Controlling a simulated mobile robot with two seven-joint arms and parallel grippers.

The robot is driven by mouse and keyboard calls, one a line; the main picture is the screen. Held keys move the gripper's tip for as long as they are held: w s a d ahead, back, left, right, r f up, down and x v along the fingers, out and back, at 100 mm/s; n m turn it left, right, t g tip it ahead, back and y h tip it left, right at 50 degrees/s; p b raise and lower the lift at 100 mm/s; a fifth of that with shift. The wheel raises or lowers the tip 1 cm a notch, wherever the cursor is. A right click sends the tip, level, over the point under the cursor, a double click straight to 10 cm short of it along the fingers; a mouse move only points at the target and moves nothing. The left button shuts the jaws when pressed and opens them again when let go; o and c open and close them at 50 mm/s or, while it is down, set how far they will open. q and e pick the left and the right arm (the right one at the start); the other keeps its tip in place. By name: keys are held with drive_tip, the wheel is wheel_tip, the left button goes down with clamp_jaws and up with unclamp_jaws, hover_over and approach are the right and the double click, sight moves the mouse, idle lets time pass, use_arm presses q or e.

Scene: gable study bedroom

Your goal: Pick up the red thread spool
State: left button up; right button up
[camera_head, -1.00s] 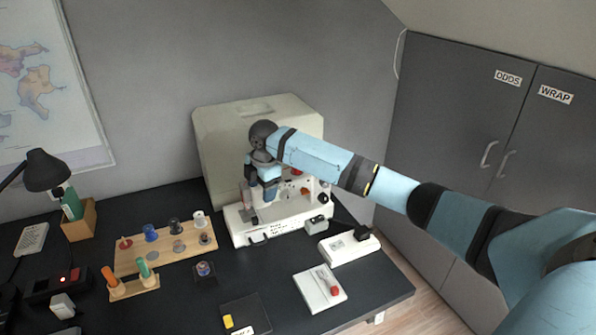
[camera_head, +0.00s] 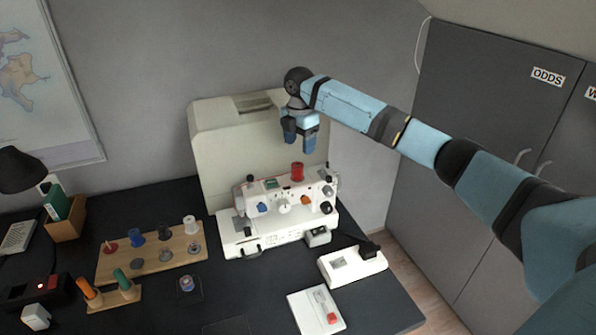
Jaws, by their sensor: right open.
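The red thread spool (camera_head: 297,172) stands upright on top of the white sewing machine (camera_head: 287,203), towards the right of its top. My right gripper (camera_head: 299,146) points down, open and empty, just above the spool and apart from it. Its arm comes in from the right. My left gripper is not in view.
The cream machine cover (camera_head: 205,128) stands right behind the machine. A wooden spool board (camera_head: 178,248) with several spools lies to the left. Grey cupboards (camera_head: 468,120) stand at the right.

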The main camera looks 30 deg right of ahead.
sight(298, 166)
wheel_tip(298, 166, down, 4)
drive_tip(key=shift+d+f, duration=0.1)
drive_tip(key=shift+f, duration=0.05)
drive_tip(key=shift+w+a+f, duration=0.1)
drive_tip(key=shift+a+f, duration=0.1)
drive_tip(key=shift+f, duration=1.2)
drive_tip(key=shift+a+f, duration=0.2)
drive_tip(key=shift+f, duration=1.15)
drive_tip(key=c, duration=1)
